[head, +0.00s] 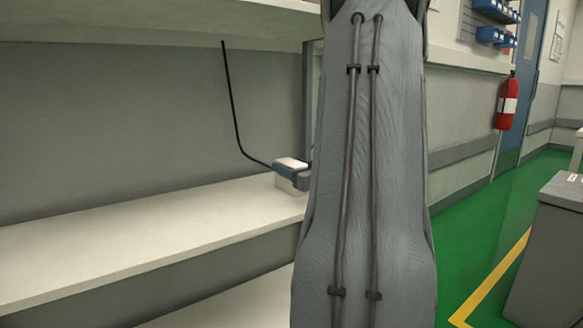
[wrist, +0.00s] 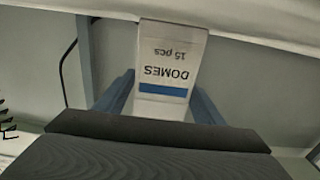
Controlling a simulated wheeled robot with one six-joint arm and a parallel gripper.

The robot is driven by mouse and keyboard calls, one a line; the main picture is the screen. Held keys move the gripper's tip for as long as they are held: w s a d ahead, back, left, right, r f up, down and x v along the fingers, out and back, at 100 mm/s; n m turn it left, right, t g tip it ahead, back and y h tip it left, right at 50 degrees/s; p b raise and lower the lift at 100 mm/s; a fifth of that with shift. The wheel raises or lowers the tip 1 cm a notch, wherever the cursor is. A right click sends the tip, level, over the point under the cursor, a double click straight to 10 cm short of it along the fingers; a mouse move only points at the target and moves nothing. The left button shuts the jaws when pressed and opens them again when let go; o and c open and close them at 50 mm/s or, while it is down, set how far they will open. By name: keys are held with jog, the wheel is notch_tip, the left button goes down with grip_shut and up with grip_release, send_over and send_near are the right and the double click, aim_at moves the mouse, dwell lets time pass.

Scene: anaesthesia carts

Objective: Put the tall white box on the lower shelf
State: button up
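The tall white box (wrist: 172,60) has a blue stripe and a label reading "DOMES 15 pcs", upside down in the wrist view. My gripper's blue fingers (wrist: 165,100) lie along both of its sides and appear shut on it. In the head view the white box (head: 289,168) shows at the end of my gripper (head: 303,178), just left of my arm. It is over the right part of the lower shelf (head: 130,228). I cannot tell whether its base touches the shelf. My arm hides part of the gripper and the shelf's right end.
An upper shelf (head: 150,18) overhangs this space. A thin black cable (head: 232,100) runs down beside the box. The lower shelf is bare to the left. Another pale surface (head: 235,308) lies below. A grey cart (head: 550,245) and a fire extinguisher (head: 507,103) are at right.

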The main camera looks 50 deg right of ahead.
jog(key=shift+s+r, duration=0.1)
jog(key=shift+r, duration=0.05)
jog(key=p+v, duration=0.3)
jog(key=v, duration=0.8)
jog(key=shift+s, duration=0.4)
